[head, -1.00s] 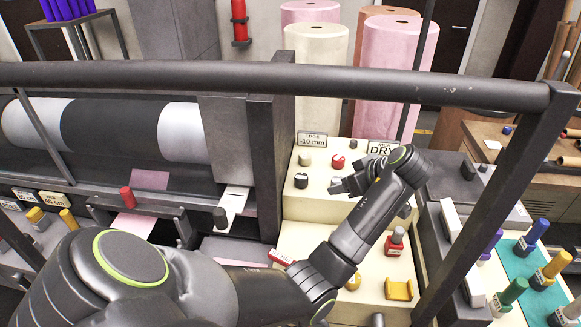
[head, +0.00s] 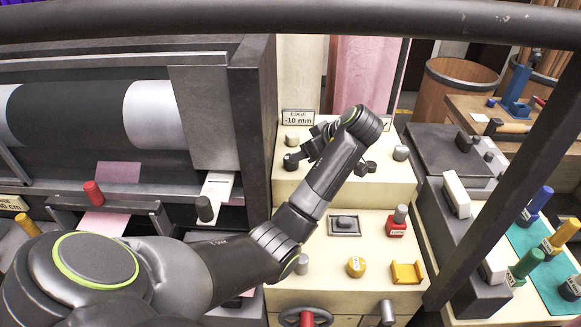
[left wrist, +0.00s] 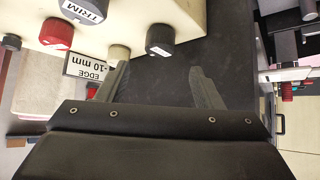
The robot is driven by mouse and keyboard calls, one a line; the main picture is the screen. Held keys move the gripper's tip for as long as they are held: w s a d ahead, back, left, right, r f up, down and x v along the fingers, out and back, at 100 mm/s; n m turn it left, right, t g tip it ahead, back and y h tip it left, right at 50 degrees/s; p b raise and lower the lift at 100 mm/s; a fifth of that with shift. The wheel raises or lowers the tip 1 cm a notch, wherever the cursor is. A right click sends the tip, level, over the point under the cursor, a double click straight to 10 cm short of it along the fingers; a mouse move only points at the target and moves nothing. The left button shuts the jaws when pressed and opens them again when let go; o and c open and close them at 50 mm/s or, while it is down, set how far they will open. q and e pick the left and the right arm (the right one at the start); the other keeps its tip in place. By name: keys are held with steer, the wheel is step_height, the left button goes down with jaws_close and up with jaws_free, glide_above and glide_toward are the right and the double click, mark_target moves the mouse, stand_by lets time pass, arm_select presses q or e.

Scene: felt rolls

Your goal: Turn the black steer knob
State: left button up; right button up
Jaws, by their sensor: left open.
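A black knob with a white mark (left wrist: 160,38) shows in the left wrist view, just ahead of the gap between my left fingertips and apart from them. In the head view a black knob (head: 290,163) sits at the left of the cream upper panel, partly beside my gripper. My left gripper (head: 304,151) is open and empty over this panel; its two fingers also show in the left wrist view (left wrist: 157,68). I cannot read a steer label on the knob. My right gripper is in neither view.
A cream knob (left wrist: 119,52), a red knob (left wrist: 55,32) and a dark TRIM knob (left wrist: 84,10) stand close by. The EDGE -10 mm sign (head: 297,117) is behind the panel. A dark rail (head: 290,20) crosses the top.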

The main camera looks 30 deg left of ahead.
mark_target(289, 166)
arm_select(q)
steer(key=b+x, duration=0.2)
steer(key=x, duration=0.1)
steer(key=shift+f+b, duration=0.35)
steer(key=shift+b, duration=0.05)
steer(key=x, duration=0.4)
steer(key=shift+w+a+r, duration=0.1)
steer(key=shift+a+r, duration=0.05)
steer(key=shift+r, duration=0.05)
steer(key=shift+w+a+f, duration=0.1)
steer(key=shift+a+f, duration=0.4)
steer(key=shift+f, duration=0.05)
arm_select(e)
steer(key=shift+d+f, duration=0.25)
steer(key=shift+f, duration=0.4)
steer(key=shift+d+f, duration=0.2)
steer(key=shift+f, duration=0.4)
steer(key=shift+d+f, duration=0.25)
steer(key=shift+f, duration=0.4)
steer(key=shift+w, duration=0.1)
arm_select(q)
steer(key=c, duration=1)
steer(key=shift+o, duration=0.2)
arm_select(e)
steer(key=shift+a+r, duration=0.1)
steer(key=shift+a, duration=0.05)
